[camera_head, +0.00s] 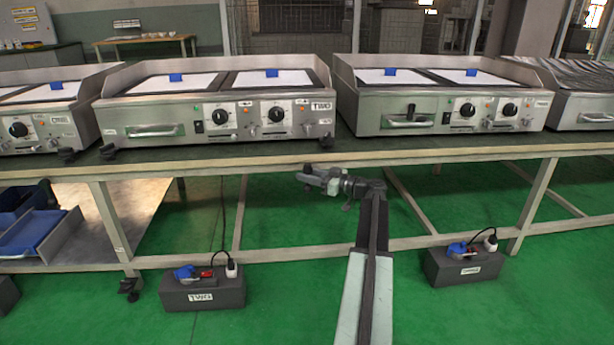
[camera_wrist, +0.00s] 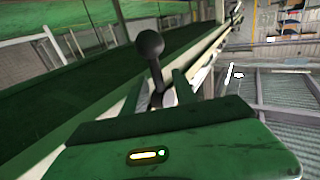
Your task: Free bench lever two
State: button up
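A griddle marked TWO (camera_head: 217,107) stands on the bench (camera_head: 205,160), left of centre. I see no number on either. My gripper (camera_head: 306,177) is just below the bench edge, under the right-hand one, pointing left. In the wrist view a black ball-knobbed lever (camera_wrist: 151,48) stands beyond my fingers (camera_wrist: 164,92), which are apart. Its lower end is partly hidden; I cannot tell whether they touch it.
A dark floor box marked TWO (camera_head: 203,292) carries blue and red plug parts. A similar box (camera_head: 465,266) is at the right. Bench legs and low rails flank my arm. Another griddle (camera_head: 438,98) stands to the right. Green floor is open in front.

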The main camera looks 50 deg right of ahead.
grip_shut()
dwell(1.3)
